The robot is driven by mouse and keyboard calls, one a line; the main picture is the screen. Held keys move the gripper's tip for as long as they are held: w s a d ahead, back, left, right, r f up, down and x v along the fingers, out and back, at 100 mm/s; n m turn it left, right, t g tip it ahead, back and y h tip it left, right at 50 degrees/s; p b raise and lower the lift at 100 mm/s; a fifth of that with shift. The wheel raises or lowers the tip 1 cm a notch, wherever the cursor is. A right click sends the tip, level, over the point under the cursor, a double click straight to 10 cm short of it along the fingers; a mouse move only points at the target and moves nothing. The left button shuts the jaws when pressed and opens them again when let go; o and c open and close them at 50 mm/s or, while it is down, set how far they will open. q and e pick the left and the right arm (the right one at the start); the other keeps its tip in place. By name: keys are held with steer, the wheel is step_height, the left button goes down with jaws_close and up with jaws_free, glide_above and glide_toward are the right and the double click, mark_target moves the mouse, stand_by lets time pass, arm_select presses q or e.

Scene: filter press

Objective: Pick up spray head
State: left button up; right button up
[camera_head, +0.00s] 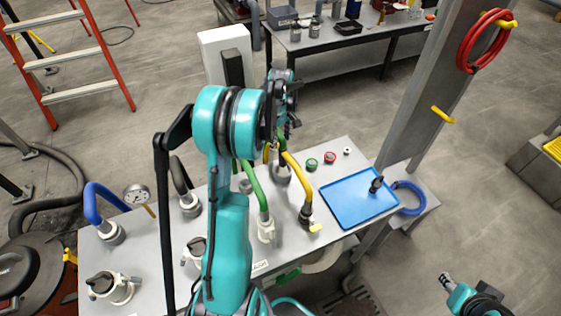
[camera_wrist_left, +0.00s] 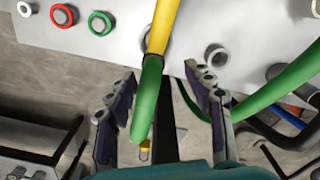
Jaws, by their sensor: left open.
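A small dark nozzle-like piece (camera_head: 376,185), which looks like the spray head, stands at the right side of the blue tray (camera_head: 345,212) on the bench. I cannot make it out in the left wrist view. My left gripper (camera_head: 287,105) is raised above the back of the bench, left of the tray and apart from the piece. In the left wrist view its open fingers (camera_wrist_left: 160,72) point toward the bench, with a yellow and green hose (camera_wrist_left: 155,60) showing between them.
Yellow (camera_head: 297,175) and green (camera_head: 255,185) hoses rise from the bench left of the tray. Red and green buttons (camera_head: 330,157) sit behind it. A grey post (camera_head: 425,90) with a red hose and a blue hose coil (camera_head: 408,198) are at the right.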

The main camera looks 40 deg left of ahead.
mark_target(281, 148)
arm_select(q)
step_height(281, 148, down, 8)
steer(key=b, duration=0.2)
steer(key=shift+w+a+b, duration=0.1)
steer(key=shift+a+b, duration=0.05)
steer(key=shift+b, duration=0.25)
steer(key=shift+r, duration=0.15)
jaws_close()
